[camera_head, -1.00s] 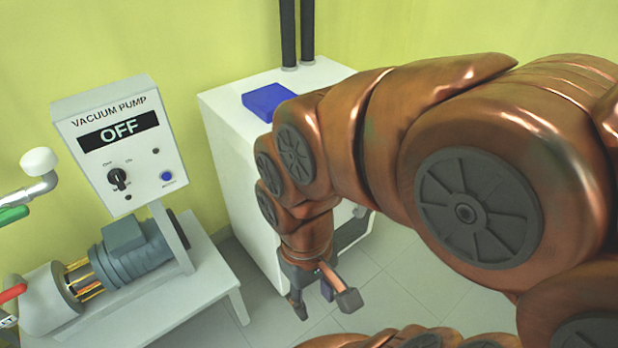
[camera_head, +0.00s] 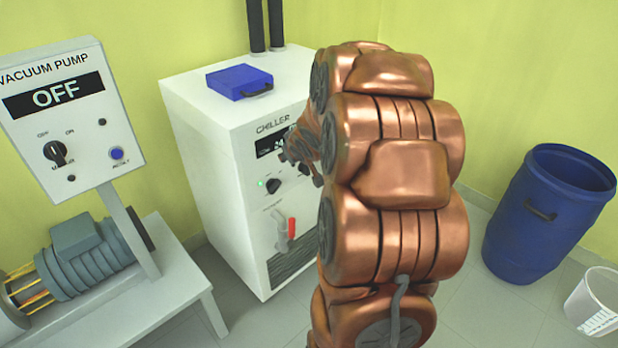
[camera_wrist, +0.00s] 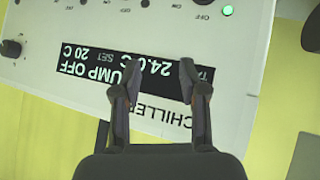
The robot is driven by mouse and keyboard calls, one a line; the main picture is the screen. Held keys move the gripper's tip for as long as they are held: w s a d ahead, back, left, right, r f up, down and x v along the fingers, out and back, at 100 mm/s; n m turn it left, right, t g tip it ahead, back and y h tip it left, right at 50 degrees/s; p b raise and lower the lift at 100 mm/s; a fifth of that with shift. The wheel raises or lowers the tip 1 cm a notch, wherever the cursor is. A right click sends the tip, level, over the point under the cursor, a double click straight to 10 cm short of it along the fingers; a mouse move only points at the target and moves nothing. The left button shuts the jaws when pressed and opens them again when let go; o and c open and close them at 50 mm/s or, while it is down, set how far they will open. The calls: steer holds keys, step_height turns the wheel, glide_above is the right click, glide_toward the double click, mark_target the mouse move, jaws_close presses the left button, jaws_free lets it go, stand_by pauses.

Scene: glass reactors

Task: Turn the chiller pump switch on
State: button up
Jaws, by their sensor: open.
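The white chiller (camera_head: 215,150) stands against the back wall. Its front display (camera_head: 268,144) is partly hidden by my arm. In the wrist view the panel appears upside down, and its display (camera_wrist: 150,70) reads pump off, 24.0 C, set 20 C. A dark knob (camera_head: 272,186) sits below the display beside a lit green lamp (camera_head: 261,184). The wrist view shows the green lamp (camera_wrist: 228,10) and dark knobs cut by the top edge; which one is the pump switch I cannot tell. My gripper (camera_wrist: 155,82) is open and empty, in front of the display and lettering.
A red-handled valve (camera_head: 291,228) is on the chiller's front below the knobs. A blue case (camera_head: 239,82) lies on top. The vacuum pump panel (camera_head: 70,110), reading OFF, stands left above a bench. A blue barrel (camera_head: 535,215) and white bucket (camera_head: 597,300) are at right.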

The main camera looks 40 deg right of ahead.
mark_target(306, 168)
steer(key=s+d+f+n+t+y+b, duration=0.1)
steer(key=s+d+f+t+y+b, duration=0.25)
steer(key=d+f+t+b, duration=0.7)
steer(key=w+d+f+g+b, duration=0.1)
steer(key=w+f, duration=0.1)
steer(key=w, duration=0.6)
steer(key=shift+w+d+f, duration=0.2)
steer(key=shift+w+f, duration=0.05)
steer(key=shift+f, duration=0.1)
steer(key=shift+g, duration=0.25)
steer(key=shift+r, duration=0.1)
jaws_close()
